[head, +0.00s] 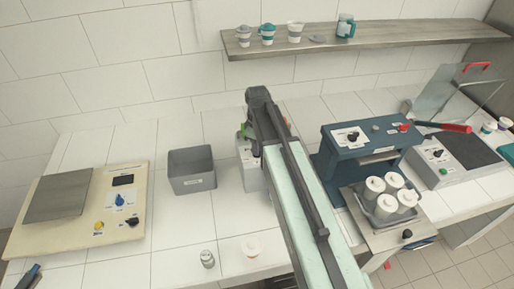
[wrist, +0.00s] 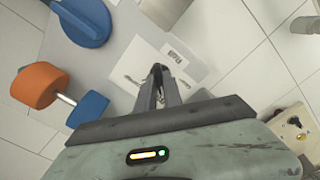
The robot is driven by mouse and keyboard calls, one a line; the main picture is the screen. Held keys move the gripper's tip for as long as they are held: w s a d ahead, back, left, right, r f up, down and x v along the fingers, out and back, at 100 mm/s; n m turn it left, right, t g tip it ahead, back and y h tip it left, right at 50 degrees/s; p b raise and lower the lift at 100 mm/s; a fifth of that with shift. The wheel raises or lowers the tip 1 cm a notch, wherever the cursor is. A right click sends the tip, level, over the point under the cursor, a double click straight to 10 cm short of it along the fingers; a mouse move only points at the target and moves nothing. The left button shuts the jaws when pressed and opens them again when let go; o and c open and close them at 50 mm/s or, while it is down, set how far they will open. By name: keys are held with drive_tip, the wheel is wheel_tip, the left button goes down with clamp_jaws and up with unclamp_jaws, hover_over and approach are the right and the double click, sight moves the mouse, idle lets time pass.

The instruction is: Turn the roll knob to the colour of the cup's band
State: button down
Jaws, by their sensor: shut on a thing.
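My gripper (wrist: 157,72) is shut at a white plate (wrist: 140,66) on a grey-white machine face in the wrist view. A small label (wrist: 178,55) beside the tips seems to read "Roll". A small dark piece, the roll knob, shows between the fingertips; its pointer and setting are hidden. In the head view my arm covers most of this machine (head: 248,165), and the gripper cannot be made out. Banded cups (head: 295,32) stand on the wall shelf.
A large blue knob (wrist: 83,22), an orange cylinder (wrist: 38,85) and a blue one (wrist: 87,110) lie close left of my gripper. A grey bin (head: 192,170) and a cream scale (head: 120,200) stand left. A dark blue machine (head: 345,160) stands right.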

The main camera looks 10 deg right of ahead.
drive_tip(key=n, duration=0.3)
drive_tip(key=shift+n, duration=2.2)
drive_tip(key=shift+d, duration=0.1)
drive_tip(key=c, duration=1.5)
unclamp_jaws()
wheel_tip(320, 180, up, 8)
drive_tip(key=p, duration=0.8)
